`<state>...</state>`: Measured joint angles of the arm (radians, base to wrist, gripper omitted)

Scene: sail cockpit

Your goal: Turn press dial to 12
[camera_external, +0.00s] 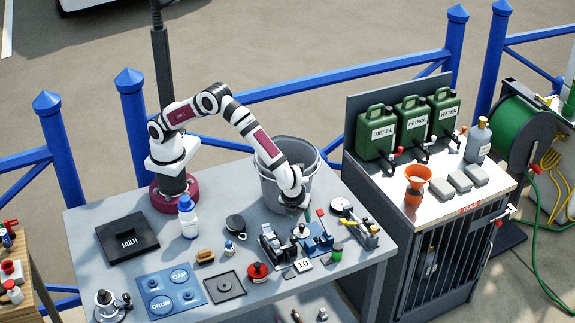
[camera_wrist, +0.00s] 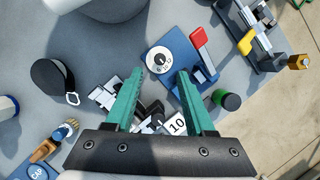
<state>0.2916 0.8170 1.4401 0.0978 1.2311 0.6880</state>
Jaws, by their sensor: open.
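The press (camera_external: 318,243) is a small blue unit with a red lever (camera_external: 321,213) on the grey bench. Its round white dial (camera_wrist: 160,60) has a black knob and small marks too blurred to read; it also shows in the external view (camera_external: 300,231). My gripper (camera_wrist: 160,76) has two green fingers, open and empty. In the wrist view the dial appears just beyond and between the fingertips, apparently below them. In the external view my gripper (camera_external: 307,213) hangs above the press area. A white card reading "10" (camera_wrist: 177,124) lies near the press.
A grey bucket (camera_external: 268,185) stands close behind my gripper.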

